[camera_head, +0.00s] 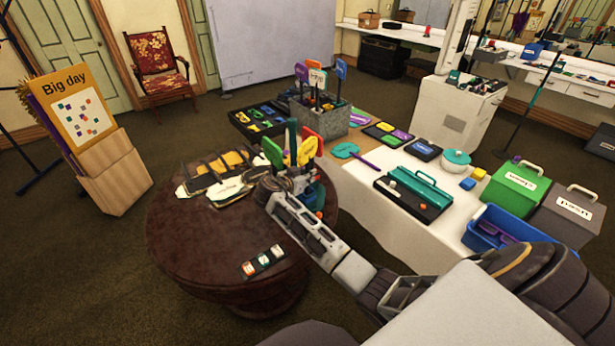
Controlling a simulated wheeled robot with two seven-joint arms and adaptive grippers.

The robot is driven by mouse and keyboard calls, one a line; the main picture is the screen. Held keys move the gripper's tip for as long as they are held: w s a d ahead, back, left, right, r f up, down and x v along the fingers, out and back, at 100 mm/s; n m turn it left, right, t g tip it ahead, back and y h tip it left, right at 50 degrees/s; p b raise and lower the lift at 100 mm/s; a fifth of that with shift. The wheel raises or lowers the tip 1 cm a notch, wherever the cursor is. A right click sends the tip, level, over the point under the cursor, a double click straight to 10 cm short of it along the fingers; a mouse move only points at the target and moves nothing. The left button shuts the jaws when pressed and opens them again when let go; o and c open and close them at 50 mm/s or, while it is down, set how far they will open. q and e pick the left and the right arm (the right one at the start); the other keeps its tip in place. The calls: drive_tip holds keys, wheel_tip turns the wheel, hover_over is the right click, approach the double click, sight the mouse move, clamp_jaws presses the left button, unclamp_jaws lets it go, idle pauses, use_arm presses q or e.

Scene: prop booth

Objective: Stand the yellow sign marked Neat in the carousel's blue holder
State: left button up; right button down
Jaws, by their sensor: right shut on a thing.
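My right gripper (291,182) is over the round brown table, shut on what looks like the yellow sign (306,151), whose paddle stands up just above it. The lettering on this sign is too small to read. A green sign (271,153) stands to its left and a red sign (314,139) close behind it. The carousel is mostly hidden behind my gripper and wrist. A blue part (308,196), perhaps its blue holder, shows just right of the gripper. I cannot tell whether the sign's handle touches a holder. My left gripper is not in view.
The round table (190,257) also bears a pile of flat yellow and white pieces (222,177) and a small strip of coloured tiles (263,262). A grey box of upright signs (322,121) stands behind. The white-covered table (392,222) at right is crowded.

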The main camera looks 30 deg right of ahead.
drive_tip(key=c, duration=1.4)
unclamp_jaws()
drive_tip(key=shift+v, duration=6)
